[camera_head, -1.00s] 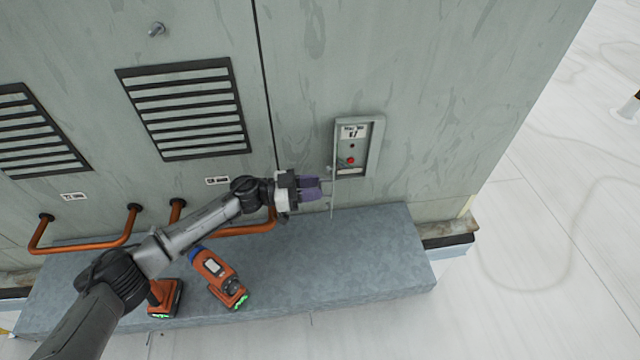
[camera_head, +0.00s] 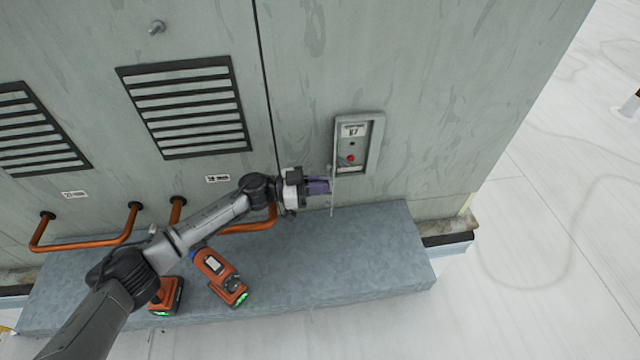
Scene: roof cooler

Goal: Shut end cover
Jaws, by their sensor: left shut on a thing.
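The end cover (camera_head: 333,190) is a thin pale panel seen nearly edge-on. It stands out from the left side of a small recessed control box (camera_head: 359,143) on the cooler wall, so the box is open. A label and a red button show inside the box. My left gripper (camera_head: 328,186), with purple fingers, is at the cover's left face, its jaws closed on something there. The fingertips are small, and what exactly they grip is hard to make out. My right gripper is not in view.
A grey metal ledge (camera_head: 370,250) runs below the box. Two orange cordless tools (camera_head: 219,275) (camera_head: 166,297) lie on it, under my left arm. Copper pipes (camera_head: 85,243) and louvred vents (camera_head: 187,108) are on the wall to the left.

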